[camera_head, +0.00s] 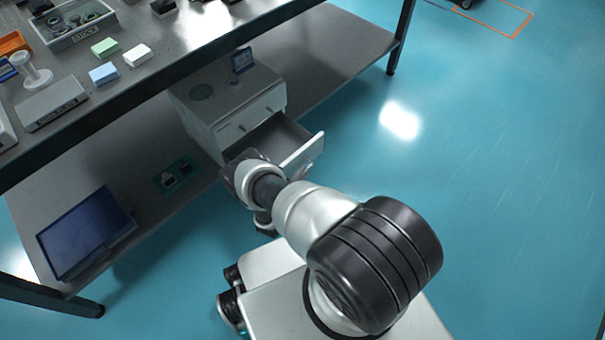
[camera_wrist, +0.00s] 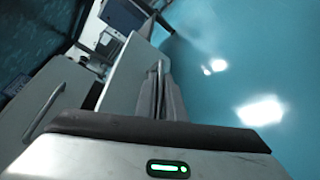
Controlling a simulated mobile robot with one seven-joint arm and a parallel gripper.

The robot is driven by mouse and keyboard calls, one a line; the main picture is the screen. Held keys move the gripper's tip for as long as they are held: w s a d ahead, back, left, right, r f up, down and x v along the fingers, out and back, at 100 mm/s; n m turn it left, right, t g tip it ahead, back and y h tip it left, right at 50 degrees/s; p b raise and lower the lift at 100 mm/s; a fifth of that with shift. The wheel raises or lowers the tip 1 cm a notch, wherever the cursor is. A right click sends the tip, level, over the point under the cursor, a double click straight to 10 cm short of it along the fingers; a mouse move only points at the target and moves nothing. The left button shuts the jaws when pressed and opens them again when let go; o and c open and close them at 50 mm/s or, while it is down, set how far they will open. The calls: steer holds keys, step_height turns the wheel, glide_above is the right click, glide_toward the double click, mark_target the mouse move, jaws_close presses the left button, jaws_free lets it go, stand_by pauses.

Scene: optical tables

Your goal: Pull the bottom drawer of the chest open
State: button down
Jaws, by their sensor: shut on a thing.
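The white chest (camera_head: 232,97) stands on the lower shelf under the table. Its bottom drawer (camera_head: 303,151) is pulled well out, and the dark inside shows behind the drawer front. The upper drawer (camera_head: 250,118) is closed. In the wrist view the drawer front (camera_wrist: 126,76) stands apart from the chest face with its bar handle (camera_wrist: 42,116). My gripper (camera_wrist: 161,76) is shut on the bottom drawer's handle, at the outer side of that front.
A table leg (camera_head: 401,38) is at upper right. The blue floor (camera_head: 480,170) to the right is clear.

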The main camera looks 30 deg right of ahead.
steer(key=shift+s+d, duration=0.15)
steer(key=shift+s, duration=0.15)
steer(key=c, duration=1.8)
jaws_free()
steer(key=shift+c, duration=0.2)
